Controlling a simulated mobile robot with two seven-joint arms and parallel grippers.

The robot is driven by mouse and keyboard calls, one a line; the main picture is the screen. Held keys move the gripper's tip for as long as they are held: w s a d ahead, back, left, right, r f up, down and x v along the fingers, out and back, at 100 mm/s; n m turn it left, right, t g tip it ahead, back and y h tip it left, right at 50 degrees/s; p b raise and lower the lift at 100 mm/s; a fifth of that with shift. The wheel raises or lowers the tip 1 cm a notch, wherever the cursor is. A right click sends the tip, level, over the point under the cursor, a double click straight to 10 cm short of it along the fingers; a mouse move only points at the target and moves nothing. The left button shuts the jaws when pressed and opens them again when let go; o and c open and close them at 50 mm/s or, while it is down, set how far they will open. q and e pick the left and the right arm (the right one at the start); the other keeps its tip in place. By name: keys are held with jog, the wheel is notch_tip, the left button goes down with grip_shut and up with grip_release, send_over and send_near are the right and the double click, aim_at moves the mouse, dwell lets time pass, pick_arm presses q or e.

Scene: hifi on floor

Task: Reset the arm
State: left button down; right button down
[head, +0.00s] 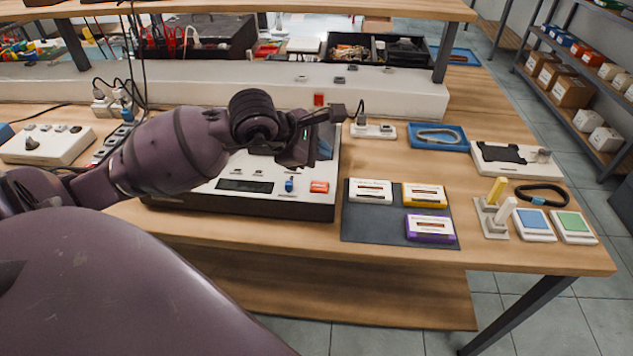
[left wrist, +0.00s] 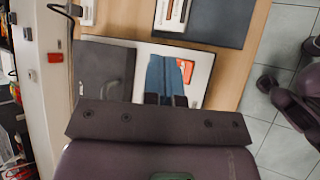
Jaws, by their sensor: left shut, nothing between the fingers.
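My left arm reaches in from the left in the head view. My left gripper (head: 335,113) is above the back right part of a pale console (head: 215,195), shut and empty. The console has a dark slot, a blue knob (head: 289,185) and a red button (head: 319,187); the arm hides much of its top. In the left wrist view the shut fingers (left wrist: 166,99) are over the console, with a blue piece (left wrist: 160,76) and the red button (left wrist: 185,70) beyond them. My right gripper is in neither view.
A dark mat (head: 380,229) right of the console holds white (head: 370,191), yellow (head: 424,195) and purple (head: 430,229) cassettes. A blue tray (head: 438,136) is behind it. Switches (head: 494,217) and coloured pads (head: 534,225) stand at the right. A raised pale ledge (head: 400,93) runs behind.

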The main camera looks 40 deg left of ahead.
pick_arm(q)
jog(key=shift+r, duration=0.45)
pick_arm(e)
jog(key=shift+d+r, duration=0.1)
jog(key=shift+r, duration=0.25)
pick_arm(q)
jog(key=shift+d, duration=0.1)
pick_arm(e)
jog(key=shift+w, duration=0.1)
